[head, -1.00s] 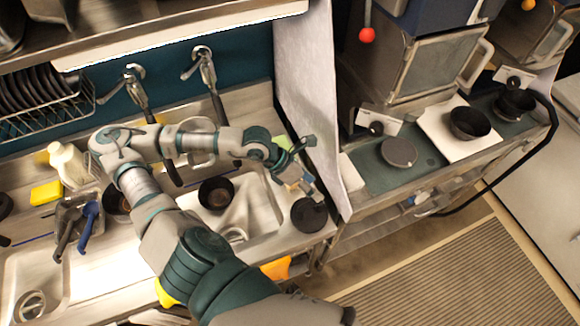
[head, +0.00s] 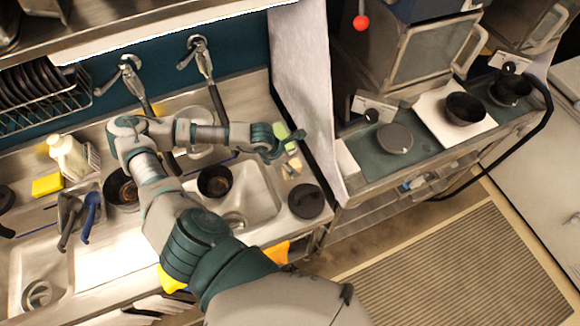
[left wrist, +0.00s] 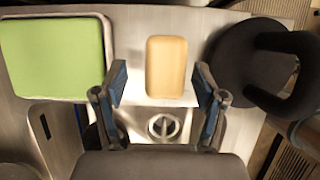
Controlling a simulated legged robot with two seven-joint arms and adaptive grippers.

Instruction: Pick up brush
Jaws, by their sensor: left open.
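A tan, wood-coloured block (left wrist: 166,66), perhaps the brush, lies on the sink ledge in the left wrist view. It also shows in the head view (head: 292,169), at the right end of the sink, just below my left gripper (head: 288,143). In the left wrist view my left gripper (left wrist: 158,84) is open and empty. Its two fingers stand apart on either side of the block's near end, and the block appears beyond the tips. I cannot see bristles. My right gripper is not in view.
A green flat item (left wrist: 55,58) lies left of the block, and a black round item (left wrist: 250,65) lies to its right. A white partition (head: 310,90) stands right of the sink. Blue-handled tools (head: 90,212), a yellow sponge (head: 47,185) and a black pan (head: 214,181) are farther left.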

